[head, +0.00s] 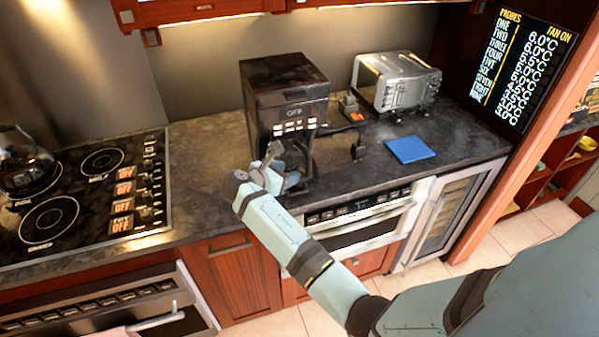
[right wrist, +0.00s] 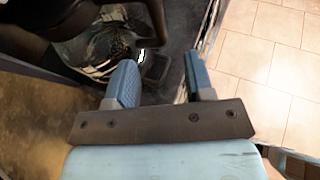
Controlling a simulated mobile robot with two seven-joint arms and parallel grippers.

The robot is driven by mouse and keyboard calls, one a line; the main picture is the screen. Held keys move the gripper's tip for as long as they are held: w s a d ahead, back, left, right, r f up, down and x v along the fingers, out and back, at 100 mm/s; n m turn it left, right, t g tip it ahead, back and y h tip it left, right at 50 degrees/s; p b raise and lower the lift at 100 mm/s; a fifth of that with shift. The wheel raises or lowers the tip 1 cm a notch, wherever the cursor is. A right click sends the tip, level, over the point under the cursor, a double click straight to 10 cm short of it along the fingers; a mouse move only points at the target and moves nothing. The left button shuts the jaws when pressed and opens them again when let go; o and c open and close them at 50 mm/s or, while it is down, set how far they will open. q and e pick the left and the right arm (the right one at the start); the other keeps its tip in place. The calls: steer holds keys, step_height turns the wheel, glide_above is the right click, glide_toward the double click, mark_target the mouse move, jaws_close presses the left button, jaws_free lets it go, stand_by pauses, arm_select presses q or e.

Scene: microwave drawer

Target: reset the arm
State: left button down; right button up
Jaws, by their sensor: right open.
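My right arm reaches up from the lower right in the head view. Its gripper (head: 273,165) is over the counter's front part, just in front of the black coffee maker (head: 285,90). In the right wrist view the two blue fingers of the right gripper (right wrist: 160,78) stand apart with nothing held between them. The coffee maker's glass carafe (right wrist: 100,48) lies just beyond the left finger; I cannot tell whether they touch. My left gripper is not in view.
The dark counter (head: 215,205) has a silver toaster oven (head: 398,82) and a blue square (head: 410,149). A microwave drawer (head: 365,222) sits below its front edge. A cooktop (head: 85,190) with a glass kettle (head: 22,165) is at left. Floor tiles (right wrist: 275,50) are clear at right.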

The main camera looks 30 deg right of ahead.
steer(key=s+a+f+m+t+y, duration=0.3)
steer(key=s+a+f+y, duration=0.15)
steer(key=s+f, duration=0.35)
steer(key=s+a+f+m+t+y, duration=0.25)
steer(key=s+f+y, duration=0.25)
steer(key=s+f, duration=0.3)
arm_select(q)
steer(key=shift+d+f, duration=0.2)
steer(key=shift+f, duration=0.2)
arm_select(e)
steer(key=s+a+m+t+y, duration=0.1)
steer(key=s+a+m+y, duration=0.1)
steer(key=s+m, duration=0.4)
steer(key=s+a+m+t+y, duration=0.1)
steer(key=s+a+m+y, duration=0.2)
steer(key=s+m, duration=0.3)
steer(key=s+y, duration=0.1)
steer(key=s, duration=0.2)
steer(key=shift+f, duration=0.2)
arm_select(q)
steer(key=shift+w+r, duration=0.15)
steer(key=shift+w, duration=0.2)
arm_select(e)
steer(key=shift+t+y, duration=0.25)
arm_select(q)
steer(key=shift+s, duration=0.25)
